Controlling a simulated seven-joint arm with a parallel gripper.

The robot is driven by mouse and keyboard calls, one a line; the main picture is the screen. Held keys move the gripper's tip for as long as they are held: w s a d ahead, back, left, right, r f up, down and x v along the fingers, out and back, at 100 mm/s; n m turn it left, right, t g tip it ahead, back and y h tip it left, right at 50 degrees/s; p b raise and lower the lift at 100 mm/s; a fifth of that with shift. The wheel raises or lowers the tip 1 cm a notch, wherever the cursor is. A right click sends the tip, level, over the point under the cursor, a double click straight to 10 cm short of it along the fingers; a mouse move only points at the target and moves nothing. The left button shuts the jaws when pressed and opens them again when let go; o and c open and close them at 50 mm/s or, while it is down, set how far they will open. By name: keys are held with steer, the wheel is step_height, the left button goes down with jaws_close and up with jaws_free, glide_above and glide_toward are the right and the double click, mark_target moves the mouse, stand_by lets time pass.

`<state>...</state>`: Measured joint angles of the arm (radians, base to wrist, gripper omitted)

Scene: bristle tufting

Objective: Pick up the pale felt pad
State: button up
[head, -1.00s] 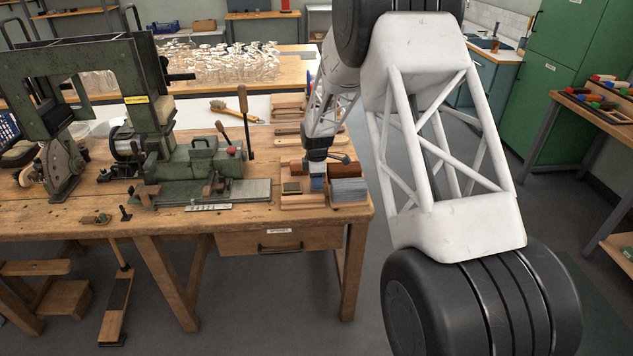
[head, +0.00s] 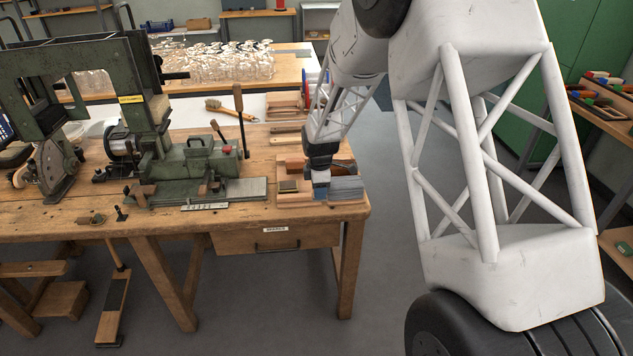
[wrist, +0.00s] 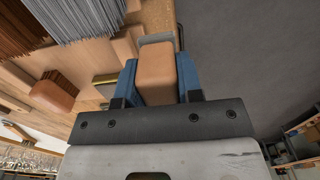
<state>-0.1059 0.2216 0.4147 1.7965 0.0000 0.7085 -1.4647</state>
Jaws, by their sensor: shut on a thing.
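My gripper (wrist: 155,85) has two blue fingers, shut on a tan block with a pale grey layer at its far end. I take this block to be the pale felt pad (wrist: 155,62). It sits squarely between the fingers in the wrist view. In the head view my gripper (head: 320,188) is over the front of the wooden tray (head: 296,199) at the bench's right end. The pad itself is too small to make out there. I cannot tell whether it still touches the tray.
A green machine (head: 205,160) stands on the bench to the left. The floor right of the bench is open.

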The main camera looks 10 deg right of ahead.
steer(key=shift+s+d+r, duration=0.15)
steer(key=shift+s, duration=1.1)
steer(key=shift+s+d+r, duration=0.1)
steer(key=shift+s, duration=1.15)
steer(key=shift+o, duration=1.3)
steer(key=shift+c, duration=0.8)
steer(key=w+a+r, duration=0.2)
steer(key=w+a, duration=0.3)
steer(key=w, duration=0.3)
steer(key=w+a+r, duration=0.2)
steer(key=w+a, duration=0.3)
steer(key=w, duration=0.3)
steer(key=shift+a, duration=0.15)
